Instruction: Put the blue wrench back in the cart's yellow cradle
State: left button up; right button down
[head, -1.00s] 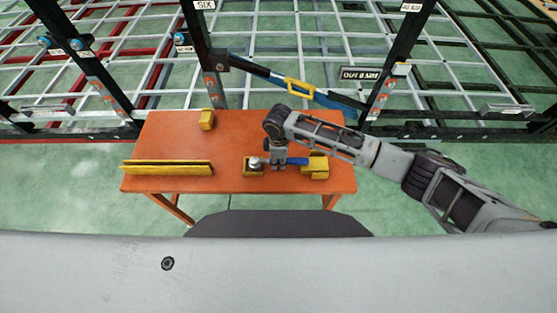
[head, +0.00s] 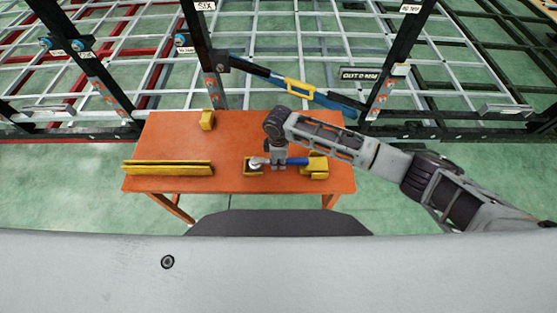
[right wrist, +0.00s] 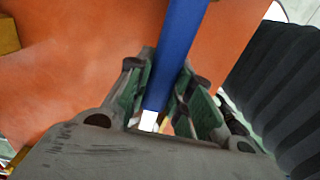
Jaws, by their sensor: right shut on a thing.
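The blue wrench lies across the orange cart in the head view, with its silver head (head: 256,162) at the left and its blue handle (head: 297,161) at the right. My right gripper (head: 277,164) comes down on its middle and is shut on it. In the right wrist view the blue handle (right wrist: 178,50) runs between both fingers (right wrist: 160,95). The yellow cradle shows as a left block (head: 253,171) under the wrench's head and a right block (head: 316,168) by its handle end. I cannot tell whether the wrench touches them. My left gripper is not in view.
The orange cart (head: 232,184) also carries a long yellow rail (head: 167,168) at the left and a small yellow block (head: 207,119) at the back. Behind stands the chassis frame with dark posts (head: 208,60) and a blue bar with a yellow handle (head: 300,88).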

jog(key=shift+p, duration=0.4)
dwell(0.7)
jog(key=c, duration=1.2)
grip_release()
jog(key=o, duration=0.5)
jog(key=shift+r, duration=0.15)
jog(key=shift+r+p, duration=0.95)
jog(key=shift+r, duration=2.9)
